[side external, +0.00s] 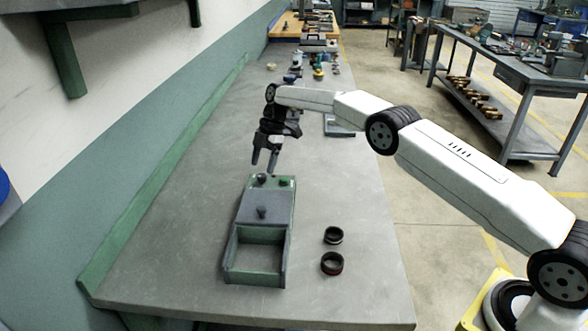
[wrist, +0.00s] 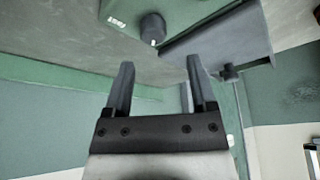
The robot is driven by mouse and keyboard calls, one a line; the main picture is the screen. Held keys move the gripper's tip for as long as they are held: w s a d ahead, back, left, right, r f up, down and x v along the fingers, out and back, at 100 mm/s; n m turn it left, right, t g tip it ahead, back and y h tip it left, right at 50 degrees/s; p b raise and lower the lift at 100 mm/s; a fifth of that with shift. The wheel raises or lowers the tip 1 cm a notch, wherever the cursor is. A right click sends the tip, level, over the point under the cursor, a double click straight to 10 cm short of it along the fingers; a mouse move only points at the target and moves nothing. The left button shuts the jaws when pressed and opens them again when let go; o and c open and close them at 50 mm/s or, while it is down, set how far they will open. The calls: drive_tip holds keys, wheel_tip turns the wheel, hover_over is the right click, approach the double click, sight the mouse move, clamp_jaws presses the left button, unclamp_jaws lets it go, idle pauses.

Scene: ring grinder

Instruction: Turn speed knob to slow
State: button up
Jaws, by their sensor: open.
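A green grinder box (side external: 228,262) lies on the bench. Its far-end panel carries a dark round knob (side external: 262,179), with a green knob or button (side external: 284,182) to its right. In the wrist view a dark knob (wrist: 152,28) with a small white mark stands on the green panel beside a white label (wrist: 117,21); I cannot read the setting. My gripper (side external: 264,164) is open and points down just above and behind the panel, apart from the knob. In the wrist view its two fingers (wrist: 160,64) are spread with nothing between them, below the knob in the picture.
A grey sliding lid (side external: 266,202) with a dark handle (side external: 262,212) covers the box's middle; the front compartment is open and empty. Two dark rings (side external: 333,235) (side external: 332,263) lie right of the box. The wall runs along the left. The bench around is mostly clear.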

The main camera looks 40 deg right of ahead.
drive_tip(key=s+r, duration=0.9)
drive_tip(key=s, duration=0.4)
drive_tip(key=shift+s+d+r, duration=0.15)
drive_tip(key=shift+s+d, duration=0.1)
drive_tip(key=shift+s, duration=0.05)
idle(0.8)
drive_tip(key=shift+s, duration=0.1)
idle(0.3)
drive_tip(key=s+d+f+m+t+h, duration=0.1)
drive_tip(key=s+f+m+h, duration=0.1)
drive_tip(key=s+m, duration=0.7)
drive_tip(key=s+d+f+m+t+h, duration=0.1)
drive_tip(key=s+f+m, duration=0.4)
drive_tip(key=s+m, duration=0.5)
drive_tip(key=shift+s+t+h, duration=0.6)
drive_tip(key=shift+s+h, duration=0.2)
drive_tip(key=shift+s, duration=0.95)
drive_tip(key=shift+d+f, duration=0.1)
